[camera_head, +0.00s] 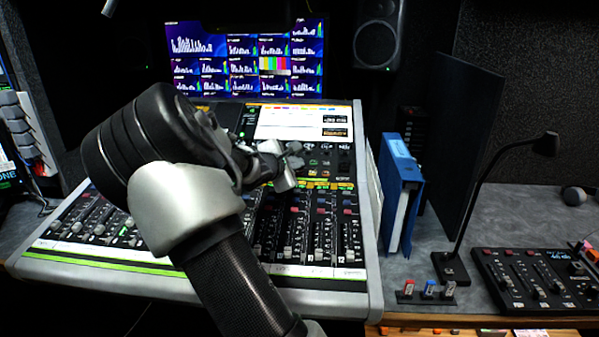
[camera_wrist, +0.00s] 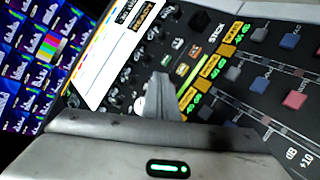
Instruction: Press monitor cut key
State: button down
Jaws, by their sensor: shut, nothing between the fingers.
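The mixing console (camera_head: 105,262) stands in front of me, with rows of faders and lit keys. A group of small lit keys (camera_head: 320,172) lies on its upper right panel, below a white screen. Lit orange and green keys (camera_wrist: 188,62) also show in the wrist view, just beyond the fingertips. I cannot read which one is the monitor cut key. My gripper (camera_head: 290,172) is shut and empty over the upper part of the console, left of these keys. In the wrist view its fingertips (camera_wrist: 163,88) point at the panel. I cannot tell whether they touch it.
A wall display (camera_head: 245,58) with meters stands behind the console. A speaker (camera_head: 377,32) is at the back. Blue binders (camera_head: 402,180), a desk lamp (camera_head: 490,190) and a smaller control panel (camera_head: 530,277) are on the right. Bare grey desk (camera_head: 540,210) lies behind the small panel.

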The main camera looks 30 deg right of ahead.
jog(key=r+p, duration=0.1)
jog(key=s+a+r, duration=0.1)
jog(key=r, duration=0.1)
jog(key=r+p, duration=0.1)
jog(key=r, duration=0.1)
jog(key=shift+s+a+p, duration=0.15)
jog(key=shift+s+p, duration=0.15)
jog(key=shift+s, duration=0.05)
